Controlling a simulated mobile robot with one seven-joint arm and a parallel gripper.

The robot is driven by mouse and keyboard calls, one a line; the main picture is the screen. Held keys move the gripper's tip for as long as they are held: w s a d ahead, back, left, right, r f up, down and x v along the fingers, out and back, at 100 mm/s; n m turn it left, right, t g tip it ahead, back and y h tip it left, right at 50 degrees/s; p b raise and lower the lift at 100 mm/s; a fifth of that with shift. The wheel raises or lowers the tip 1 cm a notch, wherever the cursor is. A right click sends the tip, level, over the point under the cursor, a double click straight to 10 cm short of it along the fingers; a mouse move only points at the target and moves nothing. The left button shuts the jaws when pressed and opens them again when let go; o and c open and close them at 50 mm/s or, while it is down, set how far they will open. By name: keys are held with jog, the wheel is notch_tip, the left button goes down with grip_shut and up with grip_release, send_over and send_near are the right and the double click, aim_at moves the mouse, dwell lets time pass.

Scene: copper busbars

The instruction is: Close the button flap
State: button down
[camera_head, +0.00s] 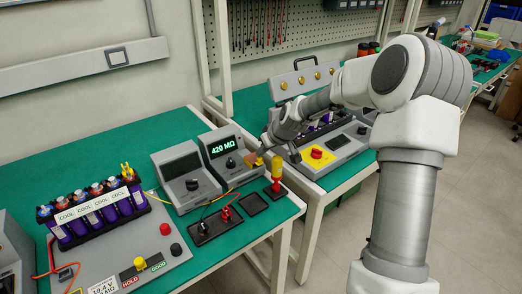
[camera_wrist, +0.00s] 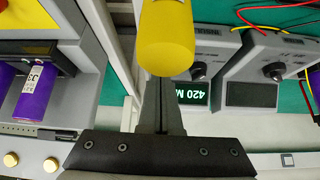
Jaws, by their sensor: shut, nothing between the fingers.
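A yellow box (camera_head: 317,157) with a red round button (camera_head: 316,153) on top sits on the grey station at the right. In the wrist view part of the yellow box (camera_wrist: 28,46) shows at the top left. I cannot clearly make out the flap or its angle. My gripper (camera_wrist: 164,108) is shut and empty; in the head view its end is small and partly hidden by my wrist, left of the yellow box. A yellow cylinder (camera_wrist: 166,40) is large in the wrist view, past my fingers; I cannot tell if they touch.
A red and yellow post (camera_head: 277,172) stands at the left bench's corner. A meter reading 420 MΩ (camera_head: 223,150) and a second meter (camera_head: 182,172) stand beside it. Purple cells (camera_head: 78,226) stand in a rack. A gap separates the two benches.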

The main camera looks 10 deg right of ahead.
aim_at(262, 163)
jog(key=shift+s+d+f+b, duration=0.15)
jog(key=shift+s+f+b, duration=0.1)
jog(key=shift+s+f, duration=0.25)
jog(key=shift+s+d+f+b, duration=0.1)
jog(key=shift+s+f+b, duration=0.2)
jog(key=shift+f, duration=0.4)
jog(key=w+r+p+v, duration=0.1)
jog(key=p+v, duration=0.4)
jog(key=v, duration=1.3)
